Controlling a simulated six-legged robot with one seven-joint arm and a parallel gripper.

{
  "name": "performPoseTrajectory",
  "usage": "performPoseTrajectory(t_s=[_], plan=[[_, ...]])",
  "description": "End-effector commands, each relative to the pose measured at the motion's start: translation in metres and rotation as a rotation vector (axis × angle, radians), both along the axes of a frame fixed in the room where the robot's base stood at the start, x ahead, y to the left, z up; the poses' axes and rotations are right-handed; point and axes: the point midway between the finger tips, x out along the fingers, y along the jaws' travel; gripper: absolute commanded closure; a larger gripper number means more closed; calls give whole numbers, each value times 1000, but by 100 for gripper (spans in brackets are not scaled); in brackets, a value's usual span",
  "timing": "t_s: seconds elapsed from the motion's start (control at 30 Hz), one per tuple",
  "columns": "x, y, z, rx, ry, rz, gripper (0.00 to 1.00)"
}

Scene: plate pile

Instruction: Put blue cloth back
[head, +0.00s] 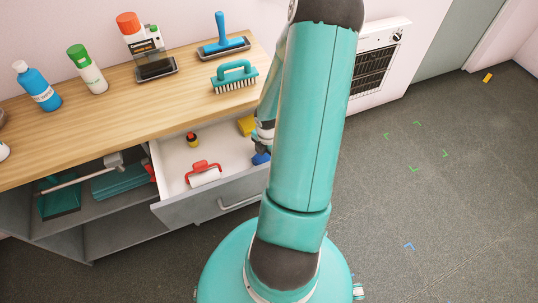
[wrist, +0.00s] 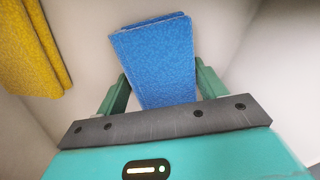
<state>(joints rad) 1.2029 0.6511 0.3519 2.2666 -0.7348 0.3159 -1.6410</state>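The blue cloth (wrist: 158,62), a thick folded block, fills the middle of the wrist view. In the head view the blue cloth (head: 261,158) shows as a small patch just below my gripper, partly behind my arm, at the open drawer (head: 177,180). My gripper (wrist: 162,85) has its two green fingers wide apart, one on each side of the cloth. Both fingers lie close along its edges; I cannot tell whether they press on it. In the head view my gripper (head: 264,139) is mostly hidden by my arm.
A yellow cloth (wrist: 28,50) lies to the left in the drawer; the head view shows it too (head: 246,125). A red-handled roller (head: 203,173) and a small red-topped item (head: 192,139) are also inside. Bottles and brushes stand on the wooden counter (head: 120,110) above.

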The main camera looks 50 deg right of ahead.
Motion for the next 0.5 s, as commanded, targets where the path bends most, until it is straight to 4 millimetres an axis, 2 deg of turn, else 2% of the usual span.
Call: performPoseTrajectory(t_s=[0.03, 0.5], plan=[[-10, 4, -8, 16, 14, -1, 17], [-11, 3, -7, 15, 13, 3, 17]])
